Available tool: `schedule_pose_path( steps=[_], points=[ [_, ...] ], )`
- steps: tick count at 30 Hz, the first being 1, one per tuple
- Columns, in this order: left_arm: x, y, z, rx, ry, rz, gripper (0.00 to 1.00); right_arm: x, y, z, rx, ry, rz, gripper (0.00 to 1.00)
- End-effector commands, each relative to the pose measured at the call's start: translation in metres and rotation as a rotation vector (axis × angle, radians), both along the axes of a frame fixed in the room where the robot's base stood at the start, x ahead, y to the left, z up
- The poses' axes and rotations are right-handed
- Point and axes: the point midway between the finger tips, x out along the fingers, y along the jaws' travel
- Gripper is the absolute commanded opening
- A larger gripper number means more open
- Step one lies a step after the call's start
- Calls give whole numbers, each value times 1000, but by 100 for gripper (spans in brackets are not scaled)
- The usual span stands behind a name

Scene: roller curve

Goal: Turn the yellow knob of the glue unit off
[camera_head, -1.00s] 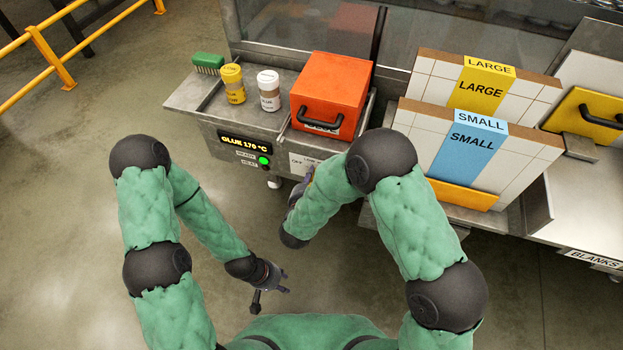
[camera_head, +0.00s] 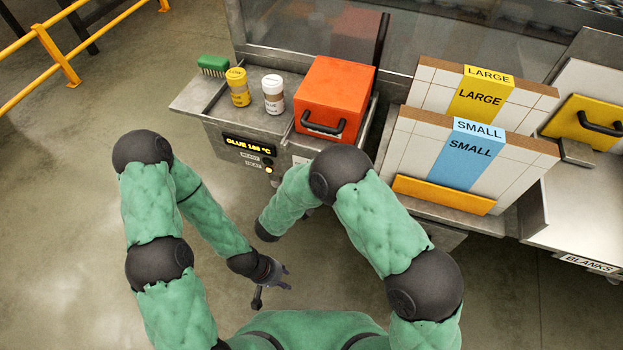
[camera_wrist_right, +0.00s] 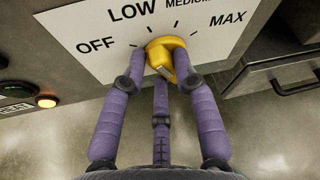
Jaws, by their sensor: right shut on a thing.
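The yellow knob (camera_wrist_right: 163,50) sits on a white dial plate marked OFF, LOW, MEDIUM and MAX in the right wrist view. My right gripper (camera_wrist_right: 165,68) has its purple fingers closed around the knob. Which mark the knob points to is hard to tell because the fingers cover part of it. In the head view the knob and right gripper are hidden behind my right arm. The glue unit's display (camera_head: 249,146) reads about 166 °C, with an amber lamp lit below it. My left gripper (camera_head: 276,284) is open and empty above the floor.
Racks labelled LARGE and SMALL are at the right. A drawer handle (camera_wrist_right: 300,86) lies right of the dial.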

Motion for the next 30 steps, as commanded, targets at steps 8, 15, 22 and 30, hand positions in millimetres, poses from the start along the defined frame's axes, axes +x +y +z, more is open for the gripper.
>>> schedule_pose_path(
  steps=[8, 15, 22, 30],
  points=[
    [0, 0, 5, 0, 0, 0, 40, -7, -3, -13, -252, 102, -3, 0],
    [0, 0, 5, 0, 0, 0, 40, -6, -3, -15, -424, 156, -5, 0],
    [0, 0, 5, 0, 0, 0, 40, -6, -4, -15, -530, 190, -5, 0],
    [0, 0, 5, 0, 0, 0, 40, -6, -4, -15, -582, 206, -7, 0]
  ],
)
